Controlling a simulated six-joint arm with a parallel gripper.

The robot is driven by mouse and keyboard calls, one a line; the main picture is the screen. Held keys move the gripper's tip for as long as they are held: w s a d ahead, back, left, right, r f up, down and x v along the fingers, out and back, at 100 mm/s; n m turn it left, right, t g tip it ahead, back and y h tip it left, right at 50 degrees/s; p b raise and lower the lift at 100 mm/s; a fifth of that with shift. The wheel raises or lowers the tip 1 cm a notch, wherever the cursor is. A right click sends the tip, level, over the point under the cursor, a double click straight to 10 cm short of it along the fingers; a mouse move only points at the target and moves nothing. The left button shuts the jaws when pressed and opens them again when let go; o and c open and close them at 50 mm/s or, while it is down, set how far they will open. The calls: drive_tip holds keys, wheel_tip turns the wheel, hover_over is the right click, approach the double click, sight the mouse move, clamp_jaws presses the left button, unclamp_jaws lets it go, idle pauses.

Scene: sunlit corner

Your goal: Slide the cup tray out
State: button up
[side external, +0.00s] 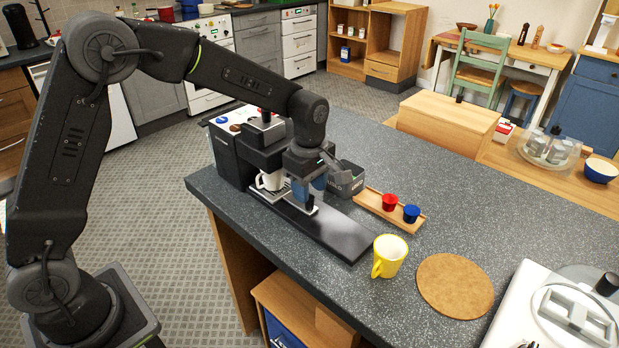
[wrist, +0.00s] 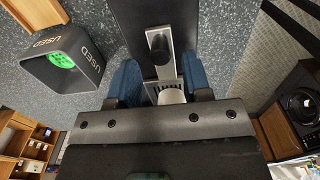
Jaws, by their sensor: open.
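The coffee machine (side external: 228,153) stands at the counter's far left end. Its cup tray (side external: 268,196) has a silver edge and carries a white cup (side external: 270,180); the cup is partly hidden behind my gripper in the wrist view (wrist: 171,96). A dark upright handle (wrist: 159,48) stands at the tray's front. A long dark base plate (side external: 338,232) runs out in front of the machine. My gripper (side external: 312,192) is low over the tray's front, its blue fingers open on either side of the handle in the wrist view (wrist: 160,70). Contact with the handle cannot be told.
A dark bin marked USED (wrist: 65,58) with a green capsule inside stands close beside my gripper. A wooden tray (side external: 372,206) holds red and blue capsules. A yellow mug (side external: 389,256) stands near the plate's end, beside a round cork mat (side external: 455,285).

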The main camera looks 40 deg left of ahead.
sight(348, 236)
drive_tip(key=shift+f, duration=1.9)
drive_tip(key=shift+c, duration=0.3)
drive_tip(key=c, duration=0.5)
drive_tip(key=shift+o, duration=0.2)
drive_tip(key=shift+d, duration=0.1)
drive_tip(key=shift+w+d, duration=0.1)
drive_tip(key=shift+d, duration=5.15)
drive_tip(key=o, duration=0.5)
